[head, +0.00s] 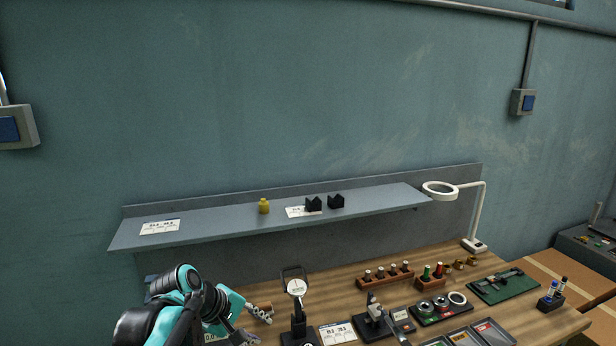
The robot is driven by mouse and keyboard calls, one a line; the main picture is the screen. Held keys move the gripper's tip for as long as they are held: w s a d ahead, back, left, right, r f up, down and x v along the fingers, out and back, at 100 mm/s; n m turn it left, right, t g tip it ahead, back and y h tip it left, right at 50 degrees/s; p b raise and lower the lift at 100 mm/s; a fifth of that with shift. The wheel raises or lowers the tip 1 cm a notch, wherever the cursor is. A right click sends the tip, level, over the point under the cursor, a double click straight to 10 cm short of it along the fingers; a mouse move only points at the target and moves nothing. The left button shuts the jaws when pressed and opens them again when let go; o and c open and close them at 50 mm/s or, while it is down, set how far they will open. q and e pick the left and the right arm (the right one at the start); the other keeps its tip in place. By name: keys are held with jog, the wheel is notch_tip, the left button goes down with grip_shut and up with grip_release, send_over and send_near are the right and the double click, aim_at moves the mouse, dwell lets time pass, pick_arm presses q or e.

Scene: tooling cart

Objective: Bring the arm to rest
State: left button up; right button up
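My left arm, teal and black, comes in at the bottom left of the head view. Its gripper (252,325) is low over the left part of the wooden bench top (332,295), left of a dial gauge on a black stand (297,288). A small brown wooden piece (264,307) shows right beside the gripper. I cannot tell whether the two touch. The fingers are small and partly cut off by the lower edge, so their opening is unclear. My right gripper is out of view.
A grey shelf (220,226) above the bench holds a yellow weight-like piece (264,206) and two black blocks (336,201). A ring lamp (440,190), wooden racks (386,275), a green mat (520,288) and trays (497,335) crowd the bench's right side.

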pick_arm(q)
jog(key=s+a+f+m+t+y+b, duration=0.1)
jog(key=s+a+f+m+y, duration=0.1)
jog(key=s+f+m, duration=0.3)
jog(key=s+a+f+m+t+y, duration=0.1)
jog(key=s+a+f+m+y, duration=0.2)
jog(key=s, duration=1)
notch_tip(320, 180, down, 3)
jog(key=shift+s+a+r+m+b, duration=0.15)
jog(key=shift+a+m+b, duration=0.35)
jog(key=shift+m, duration=0.6)
